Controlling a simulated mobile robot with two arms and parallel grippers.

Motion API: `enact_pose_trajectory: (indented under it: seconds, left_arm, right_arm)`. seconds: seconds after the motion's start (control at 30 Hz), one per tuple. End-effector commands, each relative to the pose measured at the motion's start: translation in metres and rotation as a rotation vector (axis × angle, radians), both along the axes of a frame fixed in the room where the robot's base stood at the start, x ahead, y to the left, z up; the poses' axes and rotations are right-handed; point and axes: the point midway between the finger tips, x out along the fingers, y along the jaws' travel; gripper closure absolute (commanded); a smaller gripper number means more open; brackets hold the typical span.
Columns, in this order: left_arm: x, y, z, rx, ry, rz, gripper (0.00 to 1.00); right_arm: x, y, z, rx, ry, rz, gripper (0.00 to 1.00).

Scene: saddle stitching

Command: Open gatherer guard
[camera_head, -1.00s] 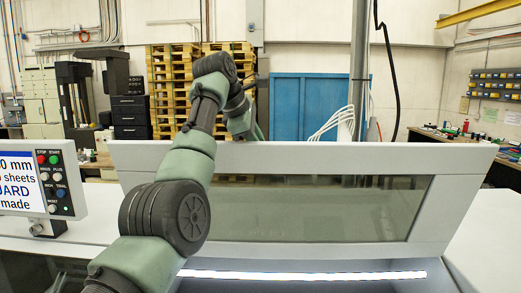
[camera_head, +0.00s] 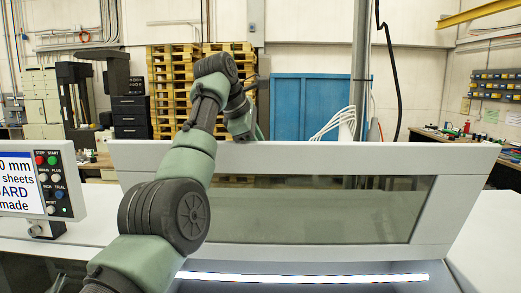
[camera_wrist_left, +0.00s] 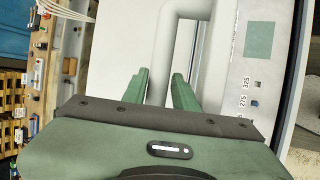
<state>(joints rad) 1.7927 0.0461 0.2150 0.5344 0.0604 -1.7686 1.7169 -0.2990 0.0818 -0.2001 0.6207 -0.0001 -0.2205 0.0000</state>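The gatherer guard (camera_head: 470,170) is a pale grey frame with a dark see-through window (camera_head: 320,210), standing tilted up across the machine in the head view. My left arm reaches over it from the lower left. Its gripper end is at the guard's top edge, with the fingers hidden there. In the left wrist view, my left gripper (camera_wrist_left: 161,75) has its two green fingers on either side of a grey bar handle (camera_wrist_left: 172,35). They look closed against the bar. My right gripper is not in view.
A control panel (camera_head: 54,180) with a screen and several buttons stands at the left. A bright light strip (camera_head: 300,277) runs below the guard.

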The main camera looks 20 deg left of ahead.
Motion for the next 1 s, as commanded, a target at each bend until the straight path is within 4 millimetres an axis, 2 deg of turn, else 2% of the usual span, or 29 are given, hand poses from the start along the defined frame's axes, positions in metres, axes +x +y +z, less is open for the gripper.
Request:
enact_pose_trajectory:
  seconds: [0.2,0.5,1.0]
  left_arm:
    - [-0.014,0.007,0.022,-0.001,-0.002,0.0,0.69]
    - [-0.036,0.018,0.057,-0.001,0.003,0.0,0.69]
    - [-0.039,0.021,0.064,-0.001,0.005,0.0,0.69]
  right_arm:
    - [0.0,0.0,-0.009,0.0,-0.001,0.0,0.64]
    - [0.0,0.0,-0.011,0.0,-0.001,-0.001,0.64]
    - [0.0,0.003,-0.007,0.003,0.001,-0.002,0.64]
